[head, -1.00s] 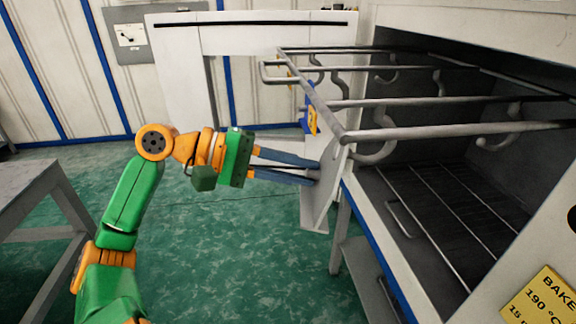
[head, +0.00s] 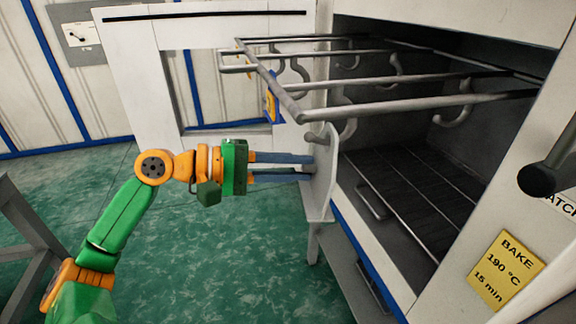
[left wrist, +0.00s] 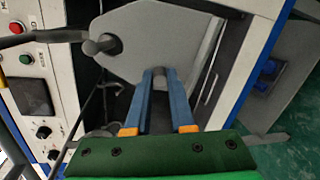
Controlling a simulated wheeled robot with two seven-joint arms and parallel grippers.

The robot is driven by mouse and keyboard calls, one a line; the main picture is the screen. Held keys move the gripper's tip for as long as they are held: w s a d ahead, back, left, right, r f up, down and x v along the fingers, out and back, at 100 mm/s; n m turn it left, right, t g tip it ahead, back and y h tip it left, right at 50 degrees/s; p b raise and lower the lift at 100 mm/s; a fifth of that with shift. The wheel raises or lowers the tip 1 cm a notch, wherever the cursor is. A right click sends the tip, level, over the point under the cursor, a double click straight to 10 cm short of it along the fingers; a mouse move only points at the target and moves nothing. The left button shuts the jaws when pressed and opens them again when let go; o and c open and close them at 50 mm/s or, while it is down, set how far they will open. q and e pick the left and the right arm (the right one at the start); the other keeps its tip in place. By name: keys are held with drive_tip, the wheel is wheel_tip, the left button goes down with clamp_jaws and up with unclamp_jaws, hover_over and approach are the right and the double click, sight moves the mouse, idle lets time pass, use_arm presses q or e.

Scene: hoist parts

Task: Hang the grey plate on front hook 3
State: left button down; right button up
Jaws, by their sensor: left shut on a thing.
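My left gripper (head: 312,166) is shut on the grey plate (head: 322,190) and holds it upright at the oven mouth. The plate also fills the middle of the left wrist view (left wrist: 180,35), between the blue fingers (left wrist: 160,75). In the head view the plate's top is level with the nearest front hook (head: 348,128), which shows just right of it. In the left wrist view a round-ended hook tip (left wrist: 107,44) shows at the plate's upper left corner. I cannot tell surely whether it passes through a hole. My right gripper is not in view.
The grey rod rack (head: 420,105) juts from the oven above the plate, with several hooks below it. A wire shelf (head: 410,185) lies inside. The oven door (head: 150,60) stands open at the back. A yellow bake note (head: 505,270) is at right.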

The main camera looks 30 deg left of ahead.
use_arm(q)
drive_tip(key=shift+w+d, duration=0.1)
idle(0.5)
drive_tip(key=shift+f, duration=0.4)
